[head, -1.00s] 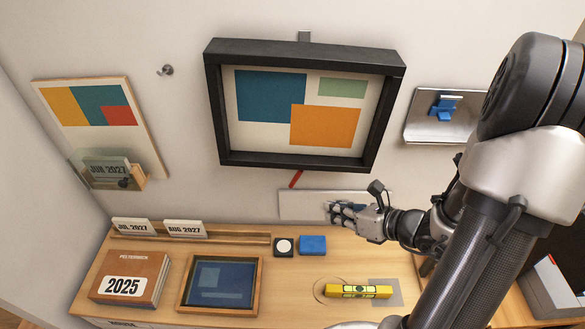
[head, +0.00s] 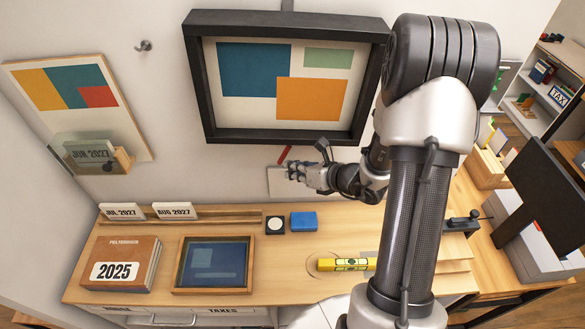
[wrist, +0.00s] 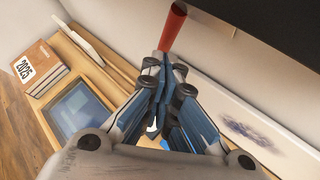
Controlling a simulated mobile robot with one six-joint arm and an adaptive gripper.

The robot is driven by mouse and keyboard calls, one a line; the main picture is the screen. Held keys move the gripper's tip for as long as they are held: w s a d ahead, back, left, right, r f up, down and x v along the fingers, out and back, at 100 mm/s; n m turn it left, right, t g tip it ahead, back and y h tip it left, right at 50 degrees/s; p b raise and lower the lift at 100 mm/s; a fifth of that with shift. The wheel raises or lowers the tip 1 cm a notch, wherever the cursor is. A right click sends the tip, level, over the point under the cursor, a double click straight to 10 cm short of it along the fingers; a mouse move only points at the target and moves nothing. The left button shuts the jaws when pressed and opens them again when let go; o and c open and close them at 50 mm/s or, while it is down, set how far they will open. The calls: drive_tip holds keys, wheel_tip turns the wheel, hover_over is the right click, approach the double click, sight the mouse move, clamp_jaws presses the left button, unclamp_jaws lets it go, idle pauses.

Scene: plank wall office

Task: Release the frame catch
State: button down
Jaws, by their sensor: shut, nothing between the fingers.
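The black picture frame (head: 198,90) hangs on the wall, with coloured blocks on a pale sheet inside. A red catch lever (head: 284,154) sticks out below its lower edge; it is also at the top centre of the wrist view (wrist: 172,27). My gripper (head: 290,172) is just below and close to the lever in the head view, its fingers pointing left. In the wrist view the fingers (wrist: 158,75) are shut and empty, with the lever just beyond their tips. I cannot tell whether they touch it.
Below, the wooden desk (head: 230,308) holds a yellow spirit level (head: 345,264), a blue block (head: 303,221), a dark framed tablet (head: 214,264) and a 2025 book (head: 121,262). A pale wall strip (wrist: 245,125) with a dark smudge lies beside my gripper.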

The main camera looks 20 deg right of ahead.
drive_tip(key=shift+w, duration=0.2)
drive_tip(key=shift+w+a+r+t+y+b, duration=0.3)
drive_tip(key=shift+w+a+t+y+b, duration=0.25)
drive_tip(key=shift+b, duration=0.2)
drive_tip(key=shift+d, duration=0.1)
